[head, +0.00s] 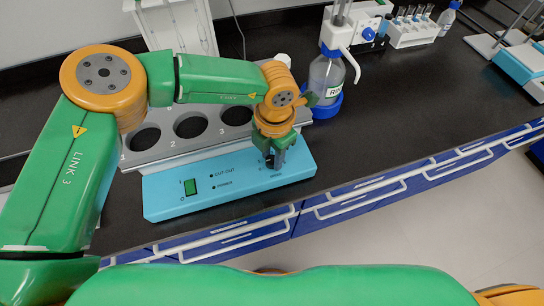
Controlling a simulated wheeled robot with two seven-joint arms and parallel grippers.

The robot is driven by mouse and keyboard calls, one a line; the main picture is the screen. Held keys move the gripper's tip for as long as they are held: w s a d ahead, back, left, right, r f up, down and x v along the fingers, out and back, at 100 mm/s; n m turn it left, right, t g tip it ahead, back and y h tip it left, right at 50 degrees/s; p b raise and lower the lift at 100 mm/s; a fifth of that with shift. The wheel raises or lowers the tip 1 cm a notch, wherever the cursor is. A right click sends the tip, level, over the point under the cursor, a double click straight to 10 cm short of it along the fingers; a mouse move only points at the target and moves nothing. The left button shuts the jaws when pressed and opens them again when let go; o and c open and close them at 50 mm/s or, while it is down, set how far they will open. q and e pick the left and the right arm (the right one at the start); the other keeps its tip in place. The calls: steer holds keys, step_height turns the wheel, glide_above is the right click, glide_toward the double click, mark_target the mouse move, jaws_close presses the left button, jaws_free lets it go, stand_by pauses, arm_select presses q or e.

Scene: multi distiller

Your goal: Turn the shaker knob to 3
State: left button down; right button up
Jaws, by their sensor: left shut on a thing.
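The shaker (240,182) has a light blue front panel and a grey top with round wells numbered 1, 2 and 3. It stands on the black bench. The panel carries a green switch (190,187) at its left. My left gripper (274,163) points down at the right part of the panel, over the speed dial. It is shut on the shaker knob, a small dark piece mostly hidden between the fingers. The knob's pointer and setting cannot be read. My right gripper is not in view.
A bottle with a blue base (325,80) stands close to the right of my left wrist. A white rack with several small bottles (413,30) is behind it. A blue-and-white device (522,62) is at the far right. The bench right of the shaker is clear.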

arm_select(q)
steer(key=m+b, duration=0.2)
steer(key=shift+f+m, duration=0.25)
steer(key=shift+m, duration=0.15)
steer(key=m+b, duration=0.2)
steer(key=shift+m+b, duration=0.3)
steer(key=shift+m, duration=0.1)
steer(key=m+b, duration=0.1)
steer(key=m, duration=0.1)
steer(key=shift+r+m+b, duration=0.1)
steer(key=shift+m+b, duration=0.2)
steer(key=m+b, duration=0.1)
steer(key=m, duration=0.2)
steer(key=shift+m+h, duration=0.3)
steer(key=m+b, duration=0.1)
steer(key=m, duration=0.3)
steer(key=shift+a+r+m, duration=0.1)
steer(key=shift+m, duration=0.2)
steer(key=m, duration=0.5)
steer(key=shift+b, duration=0.4)
steer(key=shift+m, duration=0.3)
